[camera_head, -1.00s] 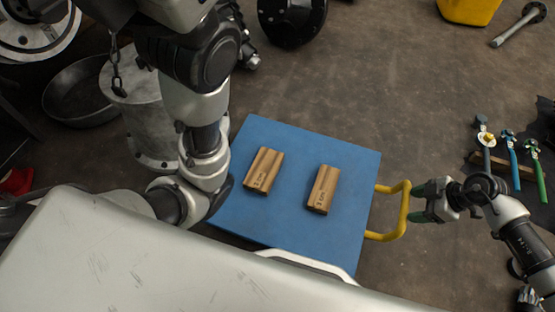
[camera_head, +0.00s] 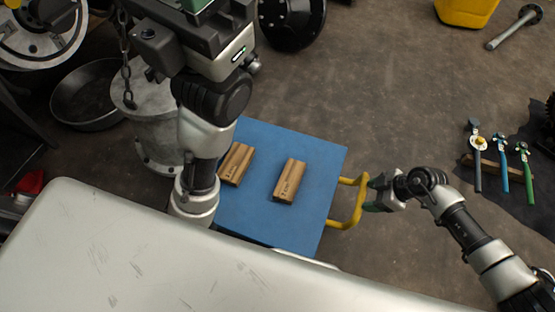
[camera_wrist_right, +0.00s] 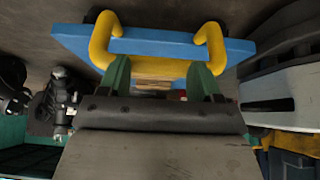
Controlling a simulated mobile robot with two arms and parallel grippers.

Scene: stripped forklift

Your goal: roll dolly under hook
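The dolly (camera_head: 262,215) has a flat blue deck and a yellow handle (camera_head: 357,200) on its right side. Two brown ribbed blocks, one (camera_head: 236,163) left and one (camera_head: 289,181) right, lie on the deck. My right gripper (camera_head: 372,191) is at the handle's outer bar. In the right wrist view its two green fingers (camera_wrist_right: 158,75) stand apart, with the yellow bar (camera_wrist_right: 150,67) running across their tips.
A grey metal drum (camera_head: 150,130) stands left of the dolly, with a dark round pan (camera_head: 85,95) beside it. Several tools (camera_head: 500,165) lie on a dark mat at the right. A yellow container (camera_head: 466,10) is at the top. Floor behind the dolly is clear.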

